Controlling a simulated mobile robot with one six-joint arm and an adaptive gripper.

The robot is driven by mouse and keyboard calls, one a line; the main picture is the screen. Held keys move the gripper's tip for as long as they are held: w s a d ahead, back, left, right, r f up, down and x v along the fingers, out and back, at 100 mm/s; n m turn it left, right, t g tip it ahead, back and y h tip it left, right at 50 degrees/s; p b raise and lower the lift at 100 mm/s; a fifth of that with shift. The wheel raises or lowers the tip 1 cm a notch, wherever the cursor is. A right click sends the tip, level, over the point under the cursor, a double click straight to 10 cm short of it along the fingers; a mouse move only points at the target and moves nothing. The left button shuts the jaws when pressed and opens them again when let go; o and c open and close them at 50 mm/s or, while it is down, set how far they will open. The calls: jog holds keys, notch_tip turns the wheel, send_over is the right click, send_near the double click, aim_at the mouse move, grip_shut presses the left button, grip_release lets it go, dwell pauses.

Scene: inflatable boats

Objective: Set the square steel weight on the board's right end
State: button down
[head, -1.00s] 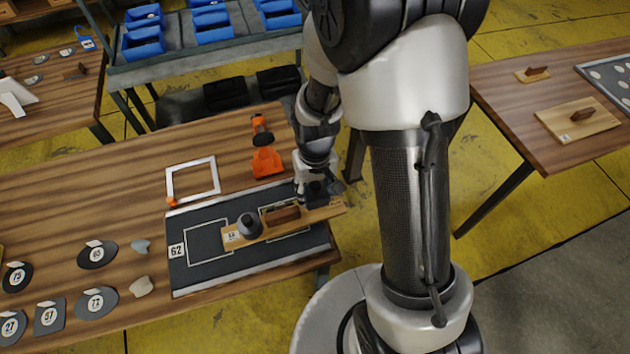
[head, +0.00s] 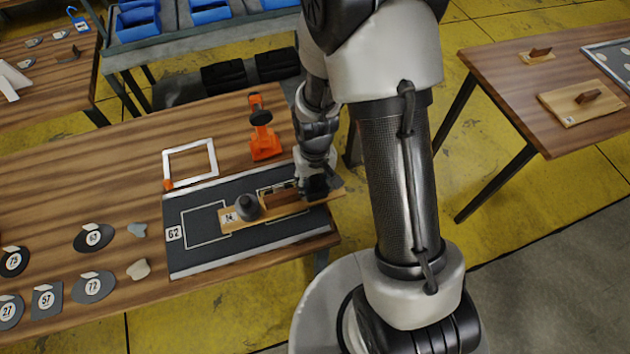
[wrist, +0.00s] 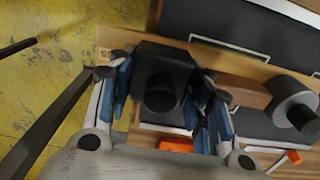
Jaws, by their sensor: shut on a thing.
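The square steel weight (wrist: 163,72) is a dark block with a round knob, between the two blue-padded fingers of my gripper (wrist: 166,112) in the wrist view. My gripper (head: 318,188) is shut on it over the right end of the wooden board (head: 290,209). In the head view my gripper hides most of the weight. I cannot tell whether its underside touches the board. The board carries a brown block (wrist: 240,91) near its middle and a dark round weight (head: 247,207) with a knob at its left end, also in the wrist view (wrist: 290,98).
The board lies over a dark mat (head: 195,255) marked 62 on the wooden table (head: 80,185). A white square frame (head: 190,162) and an orange tool (head: 263,135) lie behind it. Several labelled dark plates (head: 93,286) lie left. Another table (head: 560,75) stands right.

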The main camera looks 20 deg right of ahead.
jog(key=c, duration=1.1)
grip_release()
jog(key=shift+f, duration=0.2)
notch_tip(320, 180, up, 12)
jog(key=p, duration=0.4)
jog(key=shift+r+p, duration=0.25)
jog(key=shift+p, duration=0.1)
notch_tip(320, 180, up, 7)
jog(key=t, duration=0.1)
send_over(315, 178)
jog(key=s, duration=0.1)
jog(key=s+r+t, duration=0.1)
jog(key=s+r, duration=0.3)
jog(key=r, duration=0.3)
jog(key=s+r+t, duration=0.1)
jog(key=s+r, duration=0.1)
jog(key=s, duration=0.1)
jog(key=s+r, duration=0.3)
jog(key=s+r+t, duration=0.1)
jog(key=s+r, duration=0.2)
jog(key=s, duration=0.1)
jog(key=shift+s+t, duration=0.1)
jog(key=shift+t, duration=0.2)
